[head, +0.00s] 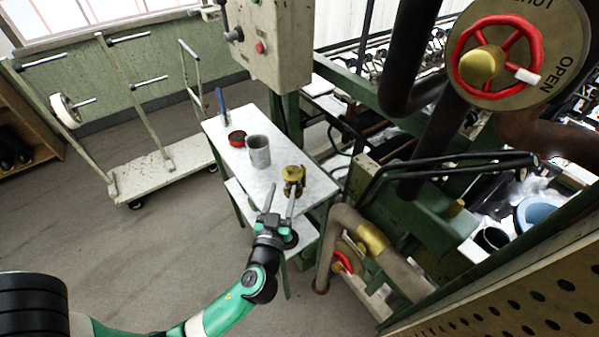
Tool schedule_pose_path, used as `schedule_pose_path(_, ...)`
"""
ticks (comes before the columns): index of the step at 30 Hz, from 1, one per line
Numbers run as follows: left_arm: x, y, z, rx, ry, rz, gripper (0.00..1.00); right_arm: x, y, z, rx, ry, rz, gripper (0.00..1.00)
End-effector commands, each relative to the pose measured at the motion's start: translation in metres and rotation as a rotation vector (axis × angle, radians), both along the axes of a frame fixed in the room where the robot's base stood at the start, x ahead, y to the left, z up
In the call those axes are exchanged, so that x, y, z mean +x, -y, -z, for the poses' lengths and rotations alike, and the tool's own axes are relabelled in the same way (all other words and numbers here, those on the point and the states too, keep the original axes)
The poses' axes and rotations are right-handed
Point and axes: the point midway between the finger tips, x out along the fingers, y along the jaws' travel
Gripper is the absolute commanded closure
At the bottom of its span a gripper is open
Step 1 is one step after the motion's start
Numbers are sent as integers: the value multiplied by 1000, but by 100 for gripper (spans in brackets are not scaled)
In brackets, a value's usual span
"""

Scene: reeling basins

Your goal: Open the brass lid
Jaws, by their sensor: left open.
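A small brass piece with a rounded top (293,174) stands on the white-topped table near its right end. It is small in the head view, and I cannot tell whether its lid is shut or raised. My left gripper (281,192) is open and empty, with its fingers spread over the table's near edge. The right fingertip overlaps the lower part of the brass piece in the picture; I cannot tell whether they touch. My right gripper is not in view.
A grey metal cup (258,151) and a red round tin (237,139) stand on the table (222,162), left of the brass piece. A control box (275,45) overhangs behind. Pipes and a red valve wheel (341,262) crowd the right.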

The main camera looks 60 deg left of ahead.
Motion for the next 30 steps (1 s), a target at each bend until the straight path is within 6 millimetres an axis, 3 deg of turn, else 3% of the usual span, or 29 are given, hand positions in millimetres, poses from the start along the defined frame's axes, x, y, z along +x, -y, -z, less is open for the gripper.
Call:
schedule_pose_path(5, 8, -9, -4, 0, 2, -2, 48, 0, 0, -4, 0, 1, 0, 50)
schedule_pose_path(18, 62, -80, -3, 0, 3, -1, 48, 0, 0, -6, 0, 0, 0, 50)
schedule_pose_path(30, 72, -92, -3, 0, 2, 3, 48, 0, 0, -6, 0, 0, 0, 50)
